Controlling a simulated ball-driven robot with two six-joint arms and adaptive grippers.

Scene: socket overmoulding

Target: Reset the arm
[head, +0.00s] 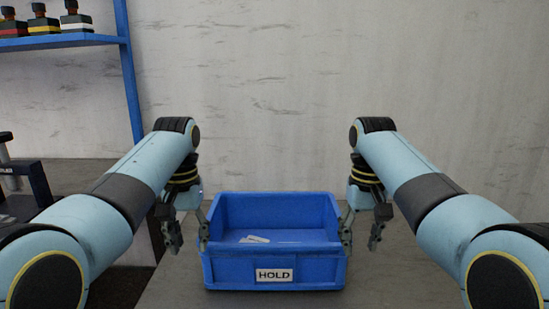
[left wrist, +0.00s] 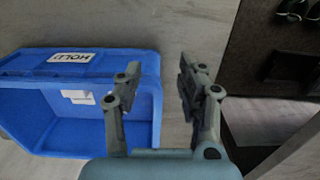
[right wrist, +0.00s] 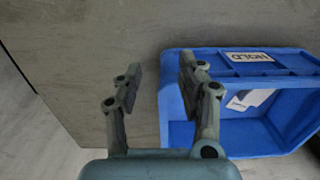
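My left gripper (head: 188,241) hangs at the left side of a blue bin and points down, with its fingers apart and nothing between them. In the left wrist view its open fingers (left wrist: 160,85) are beside the bin. My right gripper (head: 360,240) hangs at the bin's right side, also pointing down. In the right wrist view its fingers (right wrist: 160,85) are apart and empty, with one finger overlapping the bin's edge in the picture. Whether either gripper touches the bin cannot be told.
The blue bin (head: 225,272), labelled HOLD, stands on a grey table (head: 410,285) and holds small whitish pieces (head: 254,239). A blue shelf (head: 60,41) with several coloured items is at the upper left. Dark equipment (head: 22,180) stands at the far left.

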